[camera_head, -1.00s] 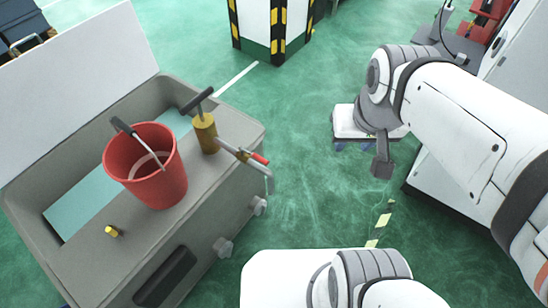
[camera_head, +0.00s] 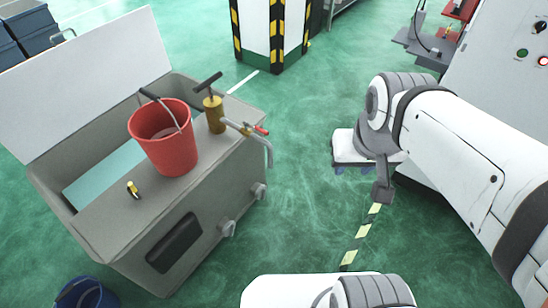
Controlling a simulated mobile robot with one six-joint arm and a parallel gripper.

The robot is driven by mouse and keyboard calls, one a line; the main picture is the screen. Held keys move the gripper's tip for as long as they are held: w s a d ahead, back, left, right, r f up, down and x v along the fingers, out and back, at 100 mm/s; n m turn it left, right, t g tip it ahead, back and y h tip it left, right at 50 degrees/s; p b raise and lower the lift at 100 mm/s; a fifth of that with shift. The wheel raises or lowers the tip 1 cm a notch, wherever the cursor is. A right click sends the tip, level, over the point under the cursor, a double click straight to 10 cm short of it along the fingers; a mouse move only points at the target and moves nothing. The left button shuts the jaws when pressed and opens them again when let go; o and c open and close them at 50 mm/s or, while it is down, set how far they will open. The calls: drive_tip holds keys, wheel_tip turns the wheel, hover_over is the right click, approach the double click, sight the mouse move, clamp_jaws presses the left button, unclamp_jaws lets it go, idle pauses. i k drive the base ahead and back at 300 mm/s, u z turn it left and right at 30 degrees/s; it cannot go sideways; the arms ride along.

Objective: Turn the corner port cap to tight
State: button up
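A grey tank (camera_head: 120,222) with a raised white lid stands at the left. Two pale grey round caps stick out low on its right-hand side. One cap (camera_head: 258,190) is near the far corner. The other cap (camera_head: 227,228) is nearer to me. Which of them the task means I cannot tell for certain. My gripper (camera_head: 382,191) hangs at the end of my white arm, right of the tank and well apart from both caps, over the floor. It looks small and dark, and its fingers cannot be made out. Nothing is seen in it.
On the tank stand a red bucket (camera_head: 165,150), a brass hand pump (camera_head: 215,115), a tap with a red handle (camera_head: 257,130) and a small yellow item (camera_head: 133,188). A blue bucket (camera_head: 86,294) is on the floor at bottom left. Green floor between tank and arm is clear.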

sight(260, 194)
drive_tip(key=u, duration=0.2)
drive_tip(key=i, duration=0.85)
drive_tip(key=z, duration=0.1)
